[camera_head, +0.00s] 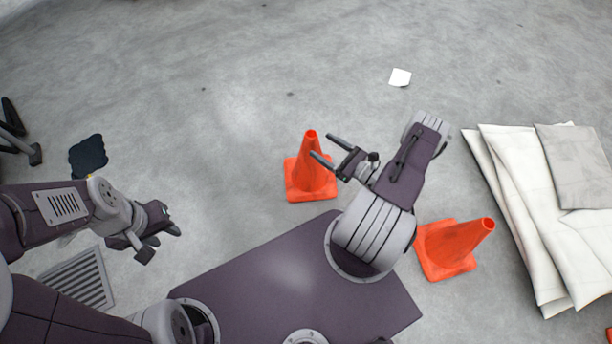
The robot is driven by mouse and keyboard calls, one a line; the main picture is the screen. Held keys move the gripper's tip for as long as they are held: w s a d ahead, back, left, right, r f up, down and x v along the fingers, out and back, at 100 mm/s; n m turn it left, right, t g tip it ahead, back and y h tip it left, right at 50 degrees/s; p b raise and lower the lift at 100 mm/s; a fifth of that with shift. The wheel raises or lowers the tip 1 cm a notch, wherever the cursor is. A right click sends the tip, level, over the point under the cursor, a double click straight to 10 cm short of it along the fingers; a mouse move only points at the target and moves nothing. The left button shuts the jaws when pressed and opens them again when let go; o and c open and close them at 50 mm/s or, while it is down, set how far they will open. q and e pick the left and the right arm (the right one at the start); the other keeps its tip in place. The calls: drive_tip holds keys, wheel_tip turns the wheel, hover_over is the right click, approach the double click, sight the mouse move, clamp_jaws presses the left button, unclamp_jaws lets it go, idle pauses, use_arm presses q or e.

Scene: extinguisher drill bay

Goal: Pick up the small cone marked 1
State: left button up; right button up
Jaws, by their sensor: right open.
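Two orange cones stand on the grey floor. One cone (310,179) is left of my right gripper, and the other cone (447,247) is to the right of my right arm, partly hidden by it. I can read no number on either. My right gripper (322,147) is open and empty, its two fingers pointing left toward the upper part of the left cone. The fingertips overlap the cone's right edge in the picture; I cannot tell whether they touch. My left gripper (161,243) is at the left, away from both cones, and its jaw opening is unclear.
White folded sheets (515,220) with a grey cloth (577,165) lie at the right. A white paper (400,77) lies at the back. A floor grate (82,281) and a dark flat piece (88,156) are at the left. The floor behind the cones is mostly clear.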

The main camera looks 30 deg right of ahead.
sight(317, 142)
drive_tip(key=b+x, duration=0.2)
drive_tip(key=x, duration=0.1)
drive_tip(key=shift+w+a+f, duration=0.1)
drive_tip(key=shift+w+a, duration=0.05)
drive_tip(key=shift+w, duration=0.2)
drive_tip(key=shift+w+a+b, duration=0.15)
drive_tip(key=shift+w+b, duration=0.1)
drive_tip(key=shift+b, duration=0.15)
drive_tip(key=b+x, duration=0.3)
drive_tip(key=x, duration=0.1)
drive_tip(key=shift+w+a, duration=0.1)
drive_tip(key=shift+a, duration=0.05)
drive_tip(key=shift+w+r, duration=0.25)
drive_tip(key=shift+r, duration=0.15)
clamp_jaws()
